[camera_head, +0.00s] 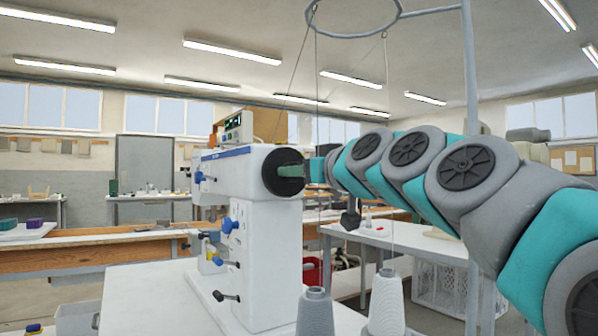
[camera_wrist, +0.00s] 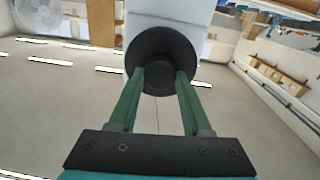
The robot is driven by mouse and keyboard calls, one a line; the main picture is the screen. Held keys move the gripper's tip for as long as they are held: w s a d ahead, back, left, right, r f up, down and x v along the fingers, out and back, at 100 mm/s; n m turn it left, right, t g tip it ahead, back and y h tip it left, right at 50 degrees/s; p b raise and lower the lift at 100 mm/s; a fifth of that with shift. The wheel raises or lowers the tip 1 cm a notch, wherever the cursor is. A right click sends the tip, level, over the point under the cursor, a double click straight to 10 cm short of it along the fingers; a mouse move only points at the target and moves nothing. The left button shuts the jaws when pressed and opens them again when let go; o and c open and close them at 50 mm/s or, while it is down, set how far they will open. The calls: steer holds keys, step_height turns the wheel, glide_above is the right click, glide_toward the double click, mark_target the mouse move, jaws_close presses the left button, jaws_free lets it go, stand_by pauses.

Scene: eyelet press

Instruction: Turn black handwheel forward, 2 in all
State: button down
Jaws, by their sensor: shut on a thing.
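The black handwheel (camera_head: 283,172) is a dark disc on the right end of the white machine head (camera_head: 236,170). In the wrist view the handwheel (camera_wrist: 162,48) is seen face on, with a smaller round hub (camera_wrist: 160,78) at its middle. My gripper (camera_wrist: 160,82) has two green fingers, one on each side of the hub and shut on it. In the head view my gripper (camera_head: 290,171) reaches the wheel from the right. The inner faces of the fingers at the hub are partly hidden.
Blue knobs (camera_head: 228,225) and a small black lever (camera_head: 225,296) stick out of the machine. A white table (camera_head: 400,240) is behind.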

steer(key=shift+f+b, duration=0.1)
steer(key=shift+b, duration=0.3)
steer(key=shift+n+b, duration=4)
steer(key=shift+b, duration=1.7)
steer(key=shift+a+n, duration=0.1)
steer(key=shift+n, duration=0.5)
steer(key=shift+c, duration=1.8)
jaws_free()
steer(key=shift+s+b, duration=0.15)
steer(key=shift+b, duration=0.2)
